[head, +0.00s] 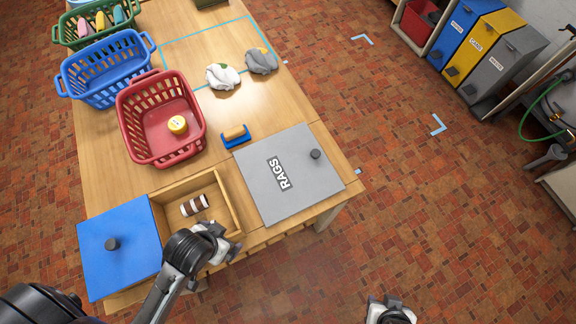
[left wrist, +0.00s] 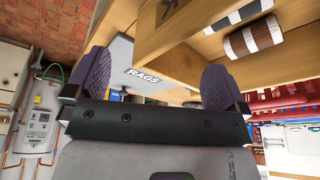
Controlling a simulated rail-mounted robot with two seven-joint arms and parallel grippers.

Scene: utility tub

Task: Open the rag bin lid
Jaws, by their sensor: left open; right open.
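The grey rag bin lid (head: 290,200) lies flat and closed at the table's near right, with a white RAGS label and a dark knob (head: 315,154) toward its right corner. The lid also shows in the left wrist view (left wrist: 122,50), between the fingers. My left gripper (head: 226,248) is over the near edge of the open wooden compartment, left of the lid and apart from the knob. In the left wrist view my left gripper (left wrist: 157,80) is open and empty. My right gripper (head: 390,308) is at the bottom edge, partly cut off, open, away from the table.
The open compartment (head: 238,212) holds a brown-and-white roll (head: 194,205). A blue lid (head: 120,265) with a knob lies left of it. Behind stand a red basket (head: 135,140), a blue basket (head: 82,68) and a small brush (head: 236,142).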

